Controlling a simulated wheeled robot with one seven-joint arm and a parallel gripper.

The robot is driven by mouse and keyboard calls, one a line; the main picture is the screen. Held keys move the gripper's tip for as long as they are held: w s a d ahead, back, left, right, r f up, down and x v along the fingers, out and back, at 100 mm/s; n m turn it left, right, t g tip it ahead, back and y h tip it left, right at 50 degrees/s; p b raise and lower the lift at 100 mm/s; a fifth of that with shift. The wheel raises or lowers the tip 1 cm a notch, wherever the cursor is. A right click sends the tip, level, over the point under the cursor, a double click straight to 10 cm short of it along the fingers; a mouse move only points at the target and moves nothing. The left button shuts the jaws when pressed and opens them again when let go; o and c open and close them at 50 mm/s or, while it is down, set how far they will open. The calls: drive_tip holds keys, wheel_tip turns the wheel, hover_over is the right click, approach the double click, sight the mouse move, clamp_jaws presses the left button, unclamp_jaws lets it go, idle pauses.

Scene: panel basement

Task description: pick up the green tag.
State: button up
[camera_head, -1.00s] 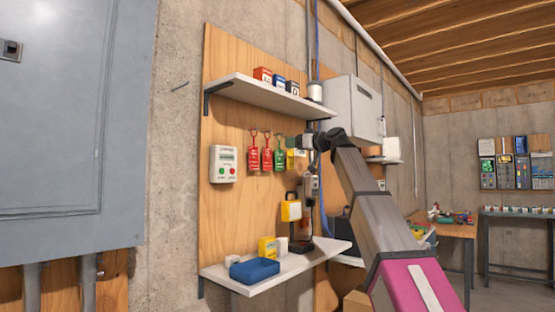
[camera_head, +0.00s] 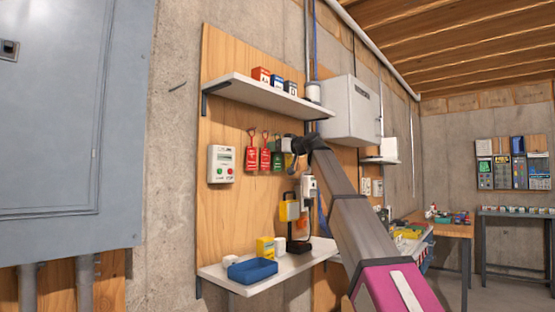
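The green tag (camera_head: 277,159) hangs on the plywood board below the upper shelf, just right of two red tags (camera_head: 258,158). In the head view my gripper (camera_head: 286,145) is at the end of my arm, at the right side of the green tag's upper part. It looks small and dark here, and its fingers cannot be made out. I cannot tell whether it touches the tag. The yellow tag to the right of the green one is mostly hidden behind my gripper and wrist.
The upper shelf (camera_head: 262,97) holds small boxes and a white cup above my gripper. The lower shelf (camera_head: 290,264) holds a blue tray (camera_head: 253,270), a yellow box (camera_head: 265,247) and white cups. A white device (camera_head: 221,164) is on the board at left.

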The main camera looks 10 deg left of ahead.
drive_tip(key=c, duration=0.5)
drive_tip(key=shift+c, duration=0.2)
drive_tip(key=r+v, duration=0.1)
drive_tip(key=v, duration=1.7)
drive_tip(key=shift+r, duration=0.25)
